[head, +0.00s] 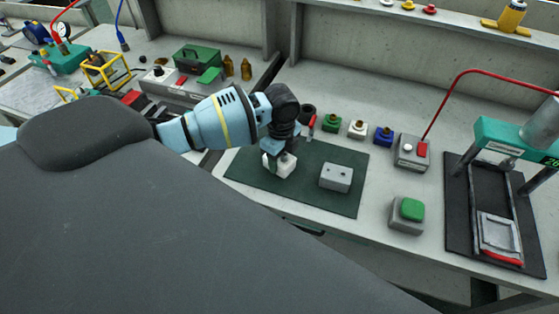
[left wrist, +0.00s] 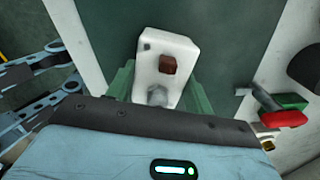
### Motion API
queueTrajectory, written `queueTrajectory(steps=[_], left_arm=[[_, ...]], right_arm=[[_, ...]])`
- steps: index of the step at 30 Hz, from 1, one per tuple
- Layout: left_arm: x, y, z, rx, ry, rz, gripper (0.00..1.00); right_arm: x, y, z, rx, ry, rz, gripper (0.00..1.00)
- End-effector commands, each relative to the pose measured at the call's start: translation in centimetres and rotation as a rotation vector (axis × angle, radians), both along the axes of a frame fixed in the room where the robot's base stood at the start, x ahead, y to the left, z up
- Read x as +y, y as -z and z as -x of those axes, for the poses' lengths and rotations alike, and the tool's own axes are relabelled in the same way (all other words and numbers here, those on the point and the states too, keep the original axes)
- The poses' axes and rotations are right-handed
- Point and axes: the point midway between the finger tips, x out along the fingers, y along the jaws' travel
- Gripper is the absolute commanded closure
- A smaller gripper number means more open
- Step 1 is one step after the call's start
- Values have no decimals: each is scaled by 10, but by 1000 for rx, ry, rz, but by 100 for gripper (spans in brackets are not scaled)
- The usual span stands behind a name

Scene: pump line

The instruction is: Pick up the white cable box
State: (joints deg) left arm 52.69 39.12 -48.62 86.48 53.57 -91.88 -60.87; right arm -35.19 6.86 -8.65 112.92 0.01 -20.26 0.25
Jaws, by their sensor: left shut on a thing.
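The white cable box (head: 286,166) is at the left part of the dark green mat (head: 335,203) in the head view. In the left wrist view the white box (left wrist: 183,50) shows a brown square part and a rounded grey part on its face. My left gripper (head: 278,160) points down over the mat and is shut on the white box, with its green fingers (left wrist: 160,90) on either side. Whether the box touches the mat is hard to tell. My right gripper is in neither view.
A grey box (head: 336,177) sits on the mat to the right of the white one. A grey box with a green button (head: 406,214) stands right of the mat. Green, white and blue blocks (head: 357,129) line the back. A teal press (head: 510,140) stands at the right.

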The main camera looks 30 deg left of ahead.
Motion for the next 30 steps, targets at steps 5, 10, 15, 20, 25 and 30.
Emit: queueTrajectory(steps=[5,10,15,20,25,30], left_arm=[[0,0,0,-1,0,0,72],[0,-2,0,-1,0,0,72],[0,-9,-1,-3,0,0,72],[0,-23,-1,-2,0,0,72],[2,-37,3,0,0,0,72],[7,-38,20,0,0,-1,72]], right_arm=[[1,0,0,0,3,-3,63],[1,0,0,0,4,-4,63],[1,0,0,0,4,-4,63],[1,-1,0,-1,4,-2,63],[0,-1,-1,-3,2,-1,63],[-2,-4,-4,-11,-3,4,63]])
